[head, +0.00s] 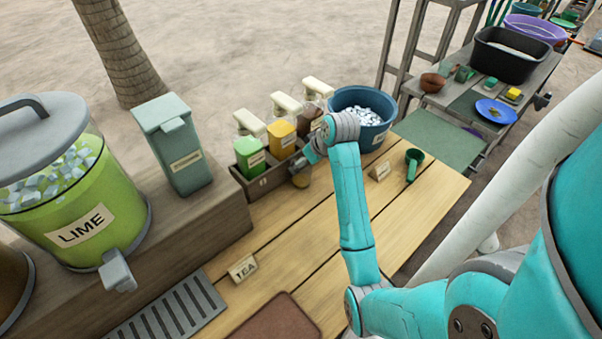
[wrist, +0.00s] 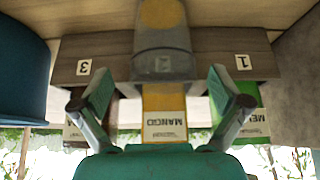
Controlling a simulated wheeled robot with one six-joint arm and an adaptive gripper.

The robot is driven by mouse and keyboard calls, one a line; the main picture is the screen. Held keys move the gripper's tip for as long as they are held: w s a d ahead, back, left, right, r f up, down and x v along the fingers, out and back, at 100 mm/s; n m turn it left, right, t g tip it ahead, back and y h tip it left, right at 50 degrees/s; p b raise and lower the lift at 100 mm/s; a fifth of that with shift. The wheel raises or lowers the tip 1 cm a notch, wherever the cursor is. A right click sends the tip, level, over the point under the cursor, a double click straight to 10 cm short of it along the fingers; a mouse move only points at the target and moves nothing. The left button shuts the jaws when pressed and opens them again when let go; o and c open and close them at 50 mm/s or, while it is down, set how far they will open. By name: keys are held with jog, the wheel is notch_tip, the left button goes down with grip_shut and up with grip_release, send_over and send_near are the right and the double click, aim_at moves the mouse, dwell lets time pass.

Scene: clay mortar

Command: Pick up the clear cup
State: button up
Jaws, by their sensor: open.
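The clear cup (wrist: 163,64) shows in the wrist view as a translucent greyish cup, between and just beyond my fingertips. A yellowish patch shows at one end of it; I cannot tell if this is contents or something seen through it. In the head view, the cup (head: 301,181) is on the wooden counter in front of the bottle rack, partly hidden by my gripper (head: 305,163). My gripper (wrist: 161,76) is open, with one finger to each side of the cup and a visible gap to it.
The numbered rack (head: 262,183) holds green, yellow and dark pump bottles right behind the cup. A blue tub (head: 352,95) of ice stands beside the rack.

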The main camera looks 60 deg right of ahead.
jog(key=shift+x, duration=1.95)
jog(key=shift+a, duration=0.15)
jog(key=c, duration=1.4)
jog(key=shift+r, duration=0.25)
